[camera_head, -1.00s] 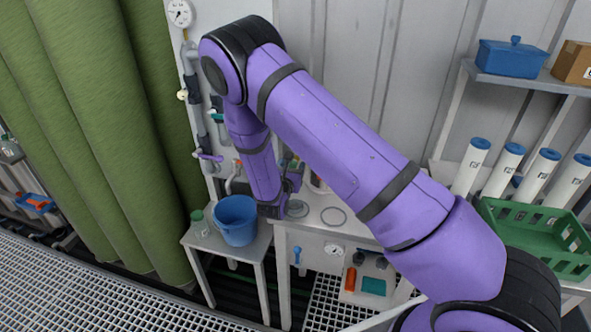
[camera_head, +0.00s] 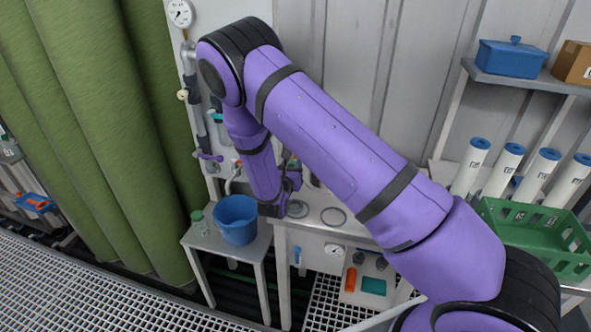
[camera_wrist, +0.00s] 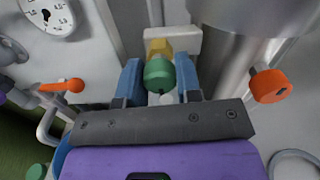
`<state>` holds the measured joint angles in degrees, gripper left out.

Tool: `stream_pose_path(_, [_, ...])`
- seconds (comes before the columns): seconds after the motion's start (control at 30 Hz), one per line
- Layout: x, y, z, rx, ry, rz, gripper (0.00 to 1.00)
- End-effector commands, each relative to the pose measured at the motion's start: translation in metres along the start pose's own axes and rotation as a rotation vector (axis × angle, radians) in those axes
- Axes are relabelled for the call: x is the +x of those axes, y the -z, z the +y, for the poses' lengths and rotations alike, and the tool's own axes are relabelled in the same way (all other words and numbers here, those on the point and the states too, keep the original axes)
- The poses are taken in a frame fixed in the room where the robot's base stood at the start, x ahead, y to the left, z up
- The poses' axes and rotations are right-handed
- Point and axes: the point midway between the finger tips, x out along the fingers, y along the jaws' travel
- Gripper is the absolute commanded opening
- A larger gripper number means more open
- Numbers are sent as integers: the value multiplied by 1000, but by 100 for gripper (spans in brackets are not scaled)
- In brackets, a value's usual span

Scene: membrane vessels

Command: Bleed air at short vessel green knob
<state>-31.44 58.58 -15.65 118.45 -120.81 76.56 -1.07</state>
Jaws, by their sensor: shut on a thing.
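The green knob (camera_wrist: 159,75) is in the wrist view, between the two blue fingers of my gripper (camera_wrist: 158,84). My gripper is shut on it, with one finger on each side. A yellow fitting (camera_wrist: 158,47) sits right behind the knob, against a pale block. A large silver cylinder (camera_wrist: 240,50), perhaps the short vessel, stands just right of the fingers. In the head view my arm covers this spot, and the knob and fingertips cannot be seen there.
Orange handles sit left (camera_wrist: 75,86) and right (camera_wrist: 269,86) of my fingers in the wrist view, with a gauge (camera_wrist: 48,15) at upper left. A blue bucket (camera_head: 236,220) stands on a small table left of my wrist. A green crate (camera_head: 540,238) is at right.

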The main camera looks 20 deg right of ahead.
Motion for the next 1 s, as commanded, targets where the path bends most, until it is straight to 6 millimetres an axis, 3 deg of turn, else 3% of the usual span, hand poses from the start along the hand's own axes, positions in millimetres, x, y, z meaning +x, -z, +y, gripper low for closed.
stream_pose_path(0.2, [-1,0,0,-224,-1,-1,11])
stream_pose_path(0.37, [0,0,0,-292,0,-1,11])
stream_pose_path(1.0, [-1,0,0,-832,-1,-1,11])
